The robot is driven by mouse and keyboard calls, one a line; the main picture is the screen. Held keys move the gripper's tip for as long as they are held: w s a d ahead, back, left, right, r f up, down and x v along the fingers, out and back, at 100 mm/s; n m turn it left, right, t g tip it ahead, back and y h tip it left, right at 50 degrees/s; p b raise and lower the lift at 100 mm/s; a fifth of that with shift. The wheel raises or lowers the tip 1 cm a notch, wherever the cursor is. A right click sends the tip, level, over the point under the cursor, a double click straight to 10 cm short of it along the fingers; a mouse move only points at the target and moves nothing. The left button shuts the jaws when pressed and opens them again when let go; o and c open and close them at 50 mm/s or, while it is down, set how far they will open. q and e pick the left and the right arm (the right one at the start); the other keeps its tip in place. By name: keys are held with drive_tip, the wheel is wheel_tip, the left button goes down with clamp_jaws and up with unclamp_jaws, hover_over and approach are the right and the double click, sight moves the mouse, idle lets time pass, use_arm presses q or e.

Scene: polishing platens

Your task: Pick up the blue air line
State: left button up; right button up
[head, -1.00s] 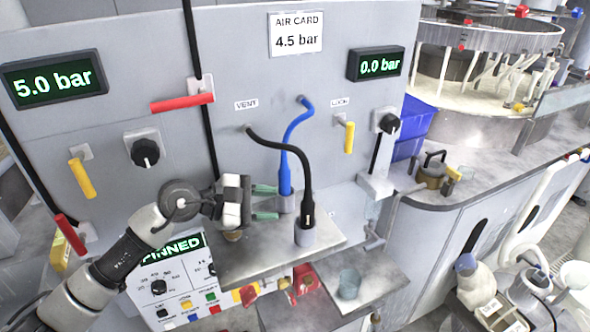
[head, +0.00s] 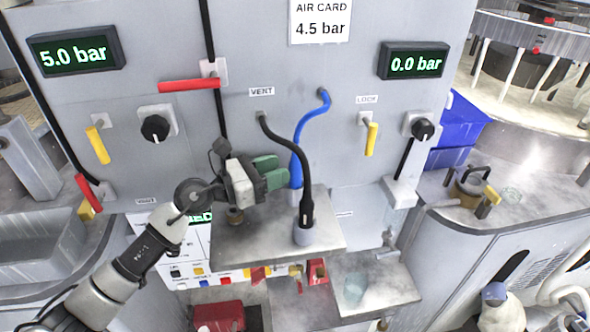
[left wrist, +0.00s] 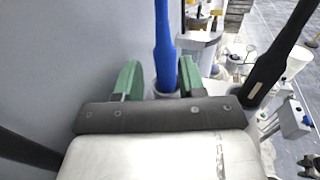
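The blue air line (head: 298,150) hangs from the panel, and its lower end stands upright in a holder on the small grey shelf. My left gripper (head: 277,173) is beside it, with green fingers pointing towards it. In the left wrist view the blue line (left wrist: 165,50) rises between the two parted green fingers (left wrist: 160,80), with a gap on each side. The black air line (head: 303,170) stands in a front holder (head: 304,235), just right of the blue one; it also shows in the left wrist view (left wrist: 275,55). My right gripper (head: 577,322) is at the lower right edge, mostly cut off.
The panel carries a red lever (head: 190,85), yellow levers (head: 371,139), black knobs (head: 156,129) and displays reading 5.0 bar and 0.0 bar. A glass (head: 355,288) stands on a lower shelf. A brass padlock-like part (head: 472,190) lies on the right bench.

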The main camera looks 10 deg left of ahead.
sight(303, 161)
use_arm(q)
drive_tip(key=p+x, duration=0.2)
drive_tip(key=x, duration=0.4)
drive_tip(key=shift+s+d+r+p, duration=0.15)
drive_tip(key=shift+d+r+p, duration=0.1)
drive_tip(key=shift+p, duration=0.1)
drive_tip(key=shift+d+f, duration=0.2)
drive_tip(key=shift+d, duration=0.05)
drive_tip(key=shift+a, duration=0.1)
drive_tip(key=shift+c, duration=0.5)
drive_tip(key=c, duration=0.6)
drive_tip(key=shift+r, duration=0.1)
